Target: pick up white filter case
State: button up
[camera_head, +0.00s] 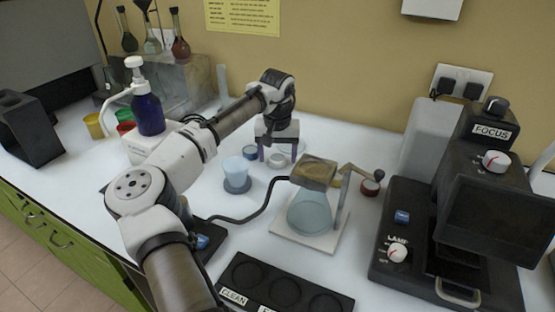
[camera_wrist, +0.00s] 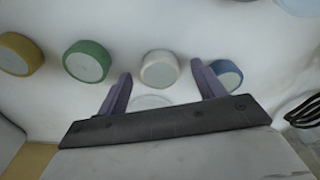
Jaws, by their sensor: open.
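The white filter case (camera_wrist: 160,70) is a short round case with a grey-white top, standing on the white bench in the wrist view. It also shows in the head view (camera_head: 278,160), below and between my fingers. My gripper (camera_wrist: 161,80) is open and empty, with a purple finger on each side of the case's near edge in the wrist view. In the head view my gripper (camera_head: 278,153) points down at the bench near the back wall. I cannot tell the exact height of the fingertips over the case.
A blue case (camera_wrist: 226,73) lies close by the right finger in the wrist view. Green (camera_wrist: 87,62) and yellow (camera_wrist: 20,54) cases stand to the left. A pale round shape (camera_wrist: 150,101) is partly hidden by the gripper. A flask (camera_head: 310,212) stands nearby on a white stand.

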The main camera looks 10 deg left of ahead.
jog(key=c, duration=1.1)
jog(key=shift+o, duration=0.2)
jog(key=shift+r, duration=0.1)
